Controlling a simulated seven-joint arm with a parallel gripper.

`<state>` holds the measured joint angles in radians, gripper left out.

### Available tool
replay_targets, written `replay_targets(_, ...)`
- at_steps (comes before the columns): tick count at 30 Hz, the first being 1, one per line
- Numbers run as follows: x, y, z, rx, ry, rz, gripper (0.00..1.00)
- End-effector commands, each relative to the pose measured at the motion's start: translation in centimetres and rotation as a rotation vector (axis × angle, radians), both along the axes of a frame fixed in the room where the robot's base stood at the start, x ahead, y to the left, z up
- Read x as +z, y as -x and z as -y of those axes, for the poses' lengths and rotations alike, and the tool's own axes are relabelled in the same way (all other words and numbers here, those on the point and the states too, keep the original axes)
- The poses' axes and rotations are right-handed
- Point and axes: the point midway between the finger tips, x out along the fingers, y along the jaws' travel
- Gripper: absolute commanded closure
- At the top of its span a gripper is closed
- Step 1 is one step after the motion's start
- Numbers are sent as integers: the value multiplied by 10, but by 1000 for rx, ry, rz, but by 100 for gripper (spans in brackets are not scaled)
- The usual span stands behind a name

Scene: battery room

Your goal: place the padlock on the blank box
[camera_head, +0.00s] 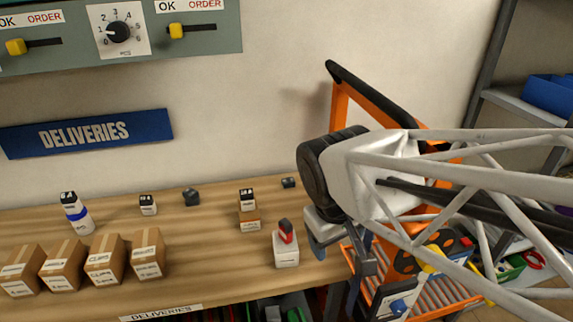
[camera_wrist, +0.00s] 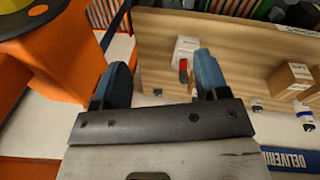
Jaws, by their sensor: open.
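A small red item with a dark part, which looks like the padlock (camera_head: 286,230), sits on top of a white box (camera_head: 287,252) near the table's right end. The red item (camera_wrist: 183,70) and the white box (camera_wrist: 187,48) also show in the wrist view, between and beyond my fingers. I cannot tell for sure whether this white box is the blank one. My gripper (camera_head: 340,257) is open and empty, just right of the white box at the table's right edge. In the wrist view its two blue fingers (camera_wrist: 160,62) stand apart with nothing between them.
Several labelled cardboard boxes (camera_head: 103,259) stand at the left front. A small cardboard box (camera_head: 249,223) bears a black-and-white item. A white bottle (camera_head: 76,215) and small dark items (camera_head: 192,197) stand behind. An orange cart (camera_head: 405,262) is right of the table (camera_head: 210,276).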

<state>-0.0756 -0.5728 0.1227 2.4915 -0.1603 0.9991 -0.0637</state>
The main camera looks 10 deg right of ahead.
Motion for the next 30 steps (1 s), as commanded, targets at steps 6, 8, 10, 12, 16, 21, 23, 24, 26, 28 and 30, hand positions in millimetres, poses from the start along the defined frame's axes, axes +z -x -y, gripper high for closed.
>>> replay_targets(6, 16, 14, 4, -176, -123, 105, 32)
replay_targets(8, 18, 15, 4, -201, -140, 119, 32)
replay_targets(10, 20, 16, 4, -217, -153, 129, 32)
replay_targets(12, 20, 16, 4, -223, -157, 133, 32)
replay_targets(16, 20, 16, 4, -223, -158, 132, 32)
replay_targets(21, 20, 16, 4, -223, -157, 132, 32)
replay_targets(23, 20, 16, 4, -223, -157, 132, 32)
replay_targets(24, 20, 16, 4, -223, -157, 132, 32)
replay_targets(26, 20, 16, 4, -223, -157, 132, 32)
replay_targets(28, 20, 16, 4, -223, -157, 132, 32)
replay_targets(30, 20, 16, 4, -223, -157, 132, 32)
